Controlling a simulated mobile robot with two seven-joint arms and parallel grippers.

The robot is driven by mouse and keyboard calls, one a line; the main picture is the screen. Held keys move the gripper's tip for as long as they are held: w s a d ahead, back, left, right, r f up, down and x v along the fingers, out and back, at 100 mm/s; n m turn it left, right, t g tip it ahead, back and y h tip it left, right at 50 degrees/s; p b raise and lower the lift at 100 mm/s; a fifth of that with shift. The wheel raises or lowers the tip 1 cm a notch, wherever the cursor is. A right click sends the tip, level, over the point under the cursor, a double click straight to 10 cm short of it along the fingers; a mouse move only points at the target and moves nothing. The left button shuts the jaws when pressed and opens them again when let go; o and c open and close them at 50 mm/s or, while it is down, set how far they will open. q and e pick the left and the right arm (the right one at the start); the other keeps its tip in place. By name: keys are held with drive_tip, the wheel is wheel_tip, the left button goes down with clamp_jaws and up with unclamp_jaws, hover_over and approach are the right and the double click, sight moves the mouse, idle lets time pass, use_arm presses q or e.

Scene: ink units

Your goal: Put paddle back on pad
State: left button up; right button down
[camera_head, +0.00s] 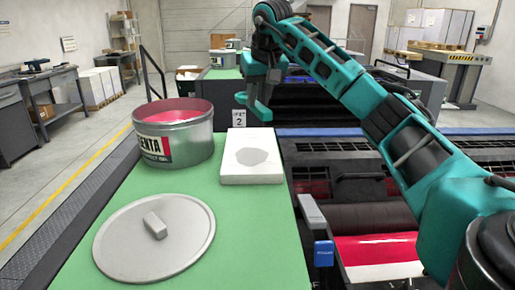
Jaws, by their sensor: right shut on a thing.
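The pad (232,172) is a flat white block with a grey stain on top, lying on the green bench top (215,237). My right gripper (262,104) is above and behind the pad, pointing down and apart from it. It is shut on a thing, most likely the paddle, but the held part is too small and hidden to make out. No paddle shows clearly on the pad. An open ink can (190,152) with magenta ink stands left of the pad. My left gripper is not in view.
A round grey lid (187,230) with a block handle lies on the bench in front of the can. The dark press with a red roller (380,250) and a blue-tipped lever (323,253) borders the bench on the right. Some green surface in front of the pad is clear.

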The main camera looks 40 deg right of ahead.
sight(265, 110)
wheel_tip(265, 110, down, 13)
drive_tip(key=shift+r+b, duration=0.1)
drive_tip(key=shift+b, duration=0.65)
drive_tip(key=c, duration=0.9)
unclamp_jaws()
drive_tip(key=shift+r, duration=0.1)
drive_tip(key=p+v, duration=0.1)
drive_tip(key=v, duration=1.1)
